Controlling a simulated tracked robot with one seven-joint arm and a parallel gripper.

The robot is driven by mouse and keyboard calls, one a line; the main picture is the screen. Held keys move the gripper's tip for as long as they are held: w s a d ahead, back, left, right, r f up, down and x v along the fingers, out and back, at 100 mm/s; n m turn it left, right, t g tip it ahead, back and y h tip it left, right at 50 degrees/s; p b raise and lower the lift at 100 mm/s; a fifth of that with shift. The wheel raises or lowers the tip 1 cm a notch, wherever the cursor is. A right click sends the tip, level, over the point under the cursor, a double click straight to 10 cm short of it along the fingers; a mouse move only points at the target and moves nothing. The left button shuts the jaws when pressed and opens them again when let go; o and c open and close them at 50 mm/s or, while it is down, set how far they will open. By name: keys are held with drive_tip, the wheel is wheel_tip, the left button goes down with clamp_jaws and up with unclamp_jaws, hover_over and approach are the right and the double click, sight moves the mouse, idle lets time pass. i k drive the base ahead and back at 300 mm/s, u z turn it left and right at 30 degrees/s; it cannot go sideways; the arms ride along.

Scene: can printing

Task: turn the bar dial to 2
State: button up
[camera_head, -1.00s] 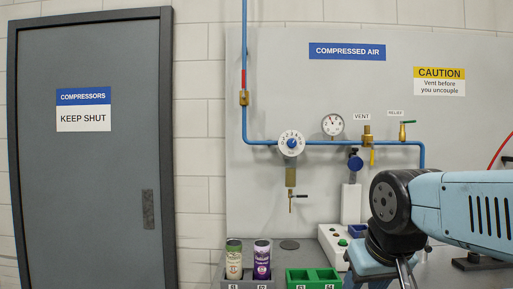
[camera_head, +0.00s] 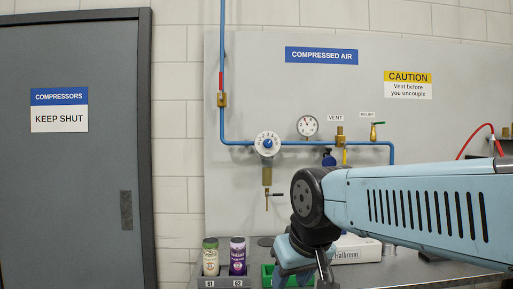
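The bar dial (camera_head: 267,143) is a round white numbered dial with a blue centre knob, set on the blue air pipe left of the gauge. Its numbers are too small for me to read the setting. A brass fitting and a small dark-handled tap hang below it. My arm reaches in from the right, with its dark joint below and to the right of the dial, apart from it. My gripper is not clearly in view; only arm links show at the bottom.
A white pressure gauge (camera_head: 307,125), a brass vent valve (camera_head: 340,139) and a green-handled relief valve (camera_head: 376,131) sit along the pipe. A green can (camera_head: 210,257) and a purple can (camera_head: 237,256) stand in a grey rack. A grey door (camera_head: 70,160) is at left.

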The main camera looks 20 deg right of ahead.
sight(267, 143)
drive_tip(key=u, duration=0.05)
drive_tip(key=i, duration=1)
drive_tip(key=z, duration=0.1)
